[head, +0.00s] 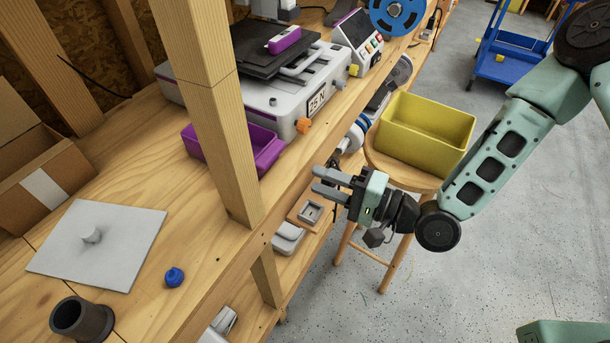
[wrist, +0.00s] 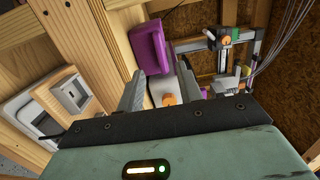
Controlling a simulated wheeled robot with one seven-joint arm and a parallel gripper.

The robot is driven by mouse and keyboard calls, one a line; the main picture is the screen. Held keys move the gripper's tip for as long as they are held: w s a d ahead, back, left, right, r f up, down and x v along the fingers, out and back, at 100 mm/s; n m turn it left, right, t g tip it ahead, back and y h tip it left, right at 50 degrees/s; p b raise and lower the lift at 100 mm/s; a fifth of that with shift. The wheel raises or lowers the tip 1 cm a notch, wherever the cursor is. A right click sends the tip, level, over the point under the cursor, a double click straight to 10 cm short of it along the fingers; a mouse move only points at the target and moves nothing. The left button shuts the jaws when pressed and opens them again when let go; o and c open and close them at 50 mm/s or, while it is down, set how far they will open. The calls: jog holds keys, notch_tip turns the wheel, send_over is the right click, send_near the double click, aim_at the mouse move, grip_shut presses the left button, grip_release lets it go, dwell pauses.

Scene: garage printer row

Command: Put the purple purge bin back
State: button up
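The purple purge bin (head: 268,152) sits on the wooden bench, against the left front of the white printer (head: 290,108). It looks empty, and a wooden post (head: 205,90) hides its middle. My gripper (head: 316,180) is in front of the bench edge, to the right of and nearer than the bin, pointing left. Its two fingers are apart with nothing between them. In the wrist view my gripper (wrist: 176,92) also shows open fingers, and the purple bin (wrist: 148,46) appears beyond the left finger, not touching it.
A yellow bin (head: 425,130) stands on a round wooden stool beside my forearm. A grey sheet (head: 105,240), a blue knob-like piece (head: 174,277), a dark cylinder (head: 82,320) and a cardboard box (head: 35,160) lie on the left bench. The floor at right is mostly clear.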

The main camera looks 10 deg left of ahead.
jog(key=shift+s+d, duration=0.15)
jog(key=shift+d, duration=0.25)
jog(key=s+d+r+n+g+h, duration=0.5)
jog(key=s+d+r+n+h, duration=0.6)
jog(key=s+d+r+h, duration=0.2)
jog(key=s+d+h, duration=0.1)
jog(key=s+h, duration=0.1)
jog(key=h, duration=0.1)
jog(key=shift+s+d+r+g, duration=0.2)
jog(key=shift+d+g, duration=0.1)
jog(key=shift+g, duration=0.1)
jog(key=shift+a+f+n, duration=0.1)
jog(key=shift+n, duration=0.2)
